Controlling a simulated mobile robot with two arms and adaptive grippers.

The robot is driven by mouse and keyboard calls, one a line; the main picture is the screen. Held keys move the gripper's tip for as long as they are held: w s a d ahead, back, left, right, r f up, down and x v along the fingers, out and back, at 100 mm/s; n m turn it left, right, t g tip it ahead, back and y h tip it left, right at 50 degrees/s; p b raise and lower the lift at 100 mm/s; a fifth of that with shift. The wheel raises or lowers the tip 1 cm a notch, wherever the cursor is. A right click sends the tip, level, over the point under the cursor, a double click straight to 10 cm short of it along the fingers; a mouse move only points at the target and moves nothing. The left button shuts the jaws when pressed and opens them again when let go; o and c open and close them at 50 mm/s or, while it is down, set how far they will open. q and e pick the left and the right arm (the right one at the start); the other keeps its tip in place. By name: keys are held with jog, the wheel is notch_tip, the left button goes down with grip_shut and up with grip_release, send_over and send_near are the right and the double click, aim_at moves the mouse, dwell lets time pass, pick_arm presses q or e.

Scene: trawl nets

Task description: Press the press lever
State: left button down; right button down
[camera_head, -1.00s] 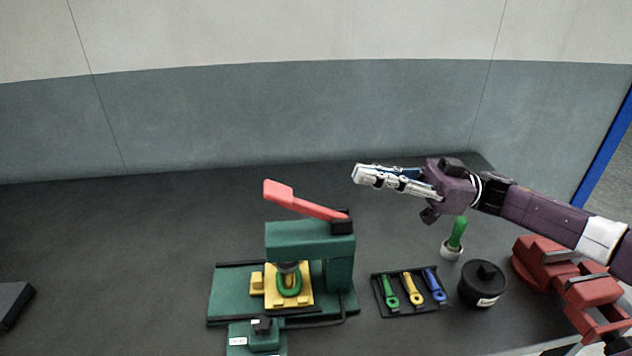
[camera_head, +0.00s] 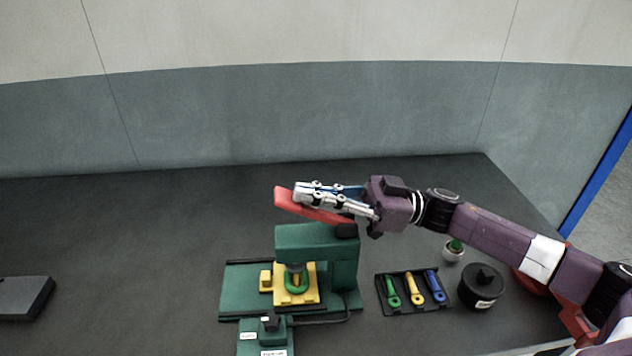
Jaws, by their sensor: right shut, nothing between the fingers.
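The press (camera_head: 316,244) is a green machine on the dark table, with a red press lever (camera_head: 284,201) on top. The lever slopes up to the left from its pivot at the right. A yellow block (camera_head: 311,289) with a green ring (camera_head: 297,284) sits under the press head. My right gripper (camera_head: 301,194) is shut and empty. Its fingertips are over the lever near its raised end and hide part of it; I cannot tell whether they touch. My left gripper is not in view.
A black tray (camera_head: 411,308) with green, yellow and blue tools lies right of the press. A round black container (camera_head: 482,288) and a green-handled item in a pale cup (camera_head: 453,254) stand further right. A dark block (camera_head: 24,298) lies far left. The table's left middle is clear.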

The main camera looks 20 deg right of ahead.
aim_at(293, 211)
dwell(0.3)
jog(key=shift+p, duration=0.4)
jog(key=a+f+h+p, duration=0.1)
jog(key=p, duration=0.2)
jog(key=a+f+h+p, duration=0.1)
jog(key=p, duration=0.2)
jog(key=shift+w+g+h, duration=0.2)
jog(key=shift+g+h, duration=0.2)
jog(key=shift+a+f+p, duration=0.15)
jog(key=shift+f+p, duration=0.15)
jog(key=shift+p, duration=0.1)
jog(key=shift+w+a+f+h+p, duration=0.15)
jog(key=shift+f+h+p, duration=0.15)
jog(key=shift+p, duration=0.4)
jog(key=shift+a+f+p, duration=0.1)
jog(key=shift+f+p, duration=0.2)
jog(key=shift+p, duration=0.2)
jog(key=shift+f+h, duration=0.3)
jog(key=shift+h, duration=0.1)
